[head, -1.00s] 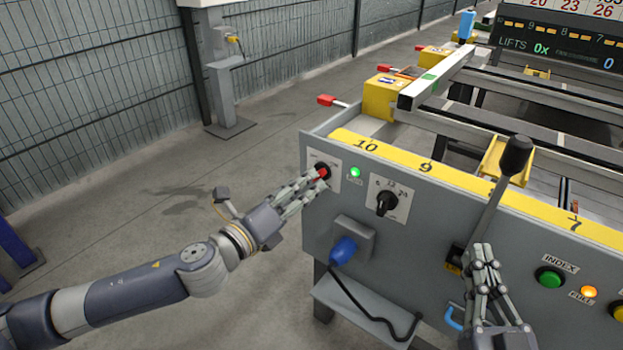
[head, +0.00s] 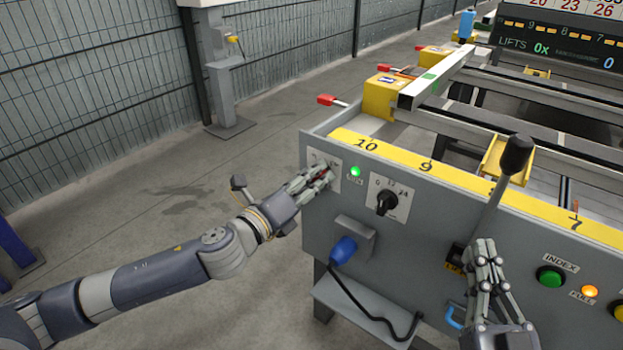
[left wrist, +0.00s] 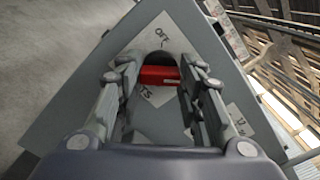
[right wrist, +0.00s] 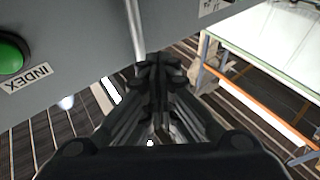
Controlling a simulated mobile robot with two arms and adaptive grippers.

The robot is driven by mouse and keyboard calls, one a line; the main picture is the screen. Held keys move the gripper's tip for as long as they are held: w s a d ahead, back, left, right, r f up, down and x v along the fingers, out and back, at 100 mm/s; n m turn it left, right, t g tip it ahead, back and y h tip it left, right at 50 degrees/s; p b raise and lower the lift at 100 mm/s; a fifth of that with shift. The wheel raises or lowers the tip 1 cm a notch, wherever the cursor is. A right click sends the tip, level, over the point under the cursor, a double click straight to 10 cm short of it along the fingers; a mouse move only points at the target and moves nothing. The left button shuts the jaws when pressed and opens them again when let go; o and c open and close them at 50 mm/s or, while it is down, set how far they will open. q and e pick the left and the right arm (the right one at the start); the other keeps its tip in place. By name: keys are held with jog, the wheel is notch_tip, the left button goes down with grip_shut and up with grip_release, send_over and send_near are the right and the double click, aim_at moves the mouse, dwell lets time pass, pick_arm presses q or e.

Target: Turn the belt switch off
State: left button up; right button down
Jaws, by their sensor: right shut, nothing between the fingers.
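The belt switch is a red knob on a white plate (head: 333,169) at the panel's left end. In the left wrist view the red knob (left wrist: 158,76) lies crosswise between my left fingers, with "OFF" lettered above it and letters ending in "TS" below. My left gripper (head: 326,172) is at the switch, its open fingers on either side of the knob; I cannot tell whether they touch it. A green lamp (head: 355,172) is lit beside the plate. My right gripper (head: 484,247) is shut and empty, low in front of the panel; it also shows in the right wrist view (right wrist: 158,68).
A rotary dial (head: 387,203) sits right of the switch. A blue plug (head: 343,250) with a black cable is below. A black-knobbed lever (head: 516,155) stands near my right gripper. A green INDEX button (head: 550,277) and a lit orange lamp (head: 589,292) are further right.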

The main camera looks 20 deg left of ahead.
notch_tip(320, 180, down, 15)
jog(key=s+d+g+h+p, duration=0.2)
jog(key=d+g+h+p, duration=0.15)
jog(key=g, duration=0.45)
jog(key=s+d+f+g+h+p, duration=0.1)
jog(key=s+d+f+g+p, duration=0.15)
jog(key=s+g, duration=0.4)
jog(key=s+d+f+g+h+p, duration=0.1)
jog(key=s+d+f+g+p, duration=0.2)
jog(key=s, duration=0.6)
pick_arm(q)
jog(key=shift+n+p, duration=2.35)
jog(key=shift+n, duration=6.75)
pick_arm(e)
notch_tip(320, 180, down, 19)
jog(key=a, duration=0.1)
jog(key=shift+a+m+g, duration=0.25)
jog(key=shift+m+g, duration=0.05)
jog(key=shift+g, duration=0.15)
jog(key=shift+w, duration=0.1)
